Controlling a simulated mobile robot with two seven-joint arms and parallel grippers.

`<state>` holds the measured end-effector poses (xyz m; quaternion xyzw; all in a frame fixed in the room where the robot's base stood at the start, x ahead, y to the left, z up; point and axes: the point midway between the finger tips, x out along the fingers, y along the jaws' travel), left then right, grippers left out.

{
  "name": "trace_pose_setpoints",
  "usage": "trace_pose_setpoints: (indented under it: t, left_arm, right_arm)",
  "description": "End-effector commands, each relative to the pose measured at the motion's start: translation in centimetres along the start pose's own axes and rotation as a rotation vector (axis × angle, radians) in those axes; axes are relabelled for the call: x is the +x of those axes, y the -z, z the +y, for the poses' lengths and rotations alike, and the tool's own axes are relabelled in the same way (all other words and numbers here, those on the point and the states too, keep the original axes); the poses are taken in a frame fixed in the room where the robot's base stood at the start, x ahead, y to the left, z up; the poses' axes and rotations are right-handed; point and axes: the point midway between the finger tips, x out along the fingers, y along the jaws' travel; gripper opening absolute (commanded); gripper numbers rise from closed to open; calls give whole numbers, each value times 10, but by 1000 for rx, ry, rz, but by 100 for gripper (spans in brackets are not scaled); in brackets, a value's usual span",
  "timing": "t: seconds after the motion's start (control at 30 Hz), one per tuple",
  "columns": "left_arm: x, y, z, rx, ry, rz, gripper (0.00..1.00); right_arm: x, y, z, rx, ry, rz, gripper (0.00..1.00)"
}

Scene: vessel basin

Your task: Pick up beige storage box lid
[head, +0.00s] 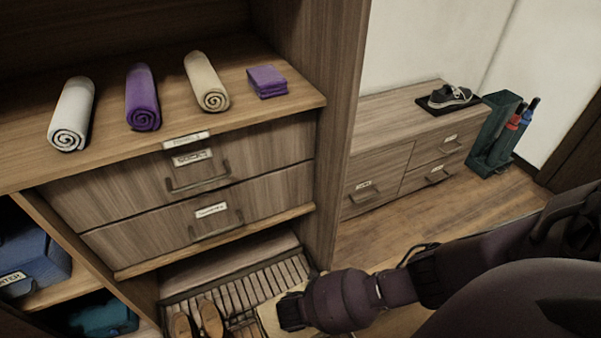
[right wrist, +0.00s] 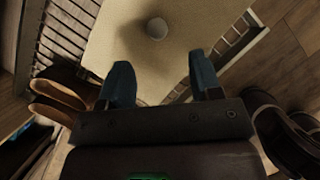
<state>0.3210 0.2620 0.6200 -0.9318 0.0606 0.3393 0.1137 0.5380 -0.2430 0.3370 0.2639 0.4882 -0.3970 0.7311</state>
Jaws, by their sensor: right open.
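The beige storage box lid (right wrist: 110,45) lies below my right gripper in the right wrist view, with a pale round knob (right wrist: 157,28) on its top. My right gripper (right wrist: 161,72) is open, its two blue fingers apart over the lid, with the knob ahead of the gap between them. The fingers are not around the knob. Whether the fingertips touch the lid I cannot tell. In the head view a small beige part of the lid (head: 268,319) shows beside the dark wrist, which hides the rest. My left gripper is not in view.
A slatted rack (head: 232,290) lies at the bottom of the cabinet, with brown shoes (head: 209,318) left of the lid. Dark shoes (right wrist: 283,135) are at the right in the wrist view. Drawers (head: 200,185) are above the rack. Rolled towels (head: 142,97) lie on the shelf above.

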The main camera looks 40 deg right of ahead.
Motion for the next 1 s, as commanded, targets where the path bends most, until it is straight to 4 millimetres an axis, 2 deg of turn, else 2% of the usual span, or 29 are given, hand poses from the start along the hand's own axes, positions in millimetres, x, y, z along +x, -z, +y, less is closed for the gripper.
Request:
trace_pose_setpoints:
  t: [0.03, 0.2, 0.53, 0.7, 0.93, 1.0]
  left_arm:
    - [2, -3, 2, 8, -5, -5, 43]
    - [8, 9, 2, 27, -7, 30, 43]
    - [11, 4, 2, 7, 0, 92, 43]
    - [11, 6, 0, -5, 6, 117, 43]
    - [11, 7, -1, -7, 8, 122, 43]
    - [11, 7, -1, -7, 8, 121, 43]
  right_arm:
    - [12, 5, -4, -3, 9, 5, 59]
    - [22, 2, -2, -1, 3, 3, 59]
    - [62, 0, -2, -2, 8, 6, 59]
    - [68, -2, 2, 0, 1, 4, 59]
    - [67, -5, 4, 2, -2, 1, 59]
    - [67, -5, 4, 2, -2, 1, 49]
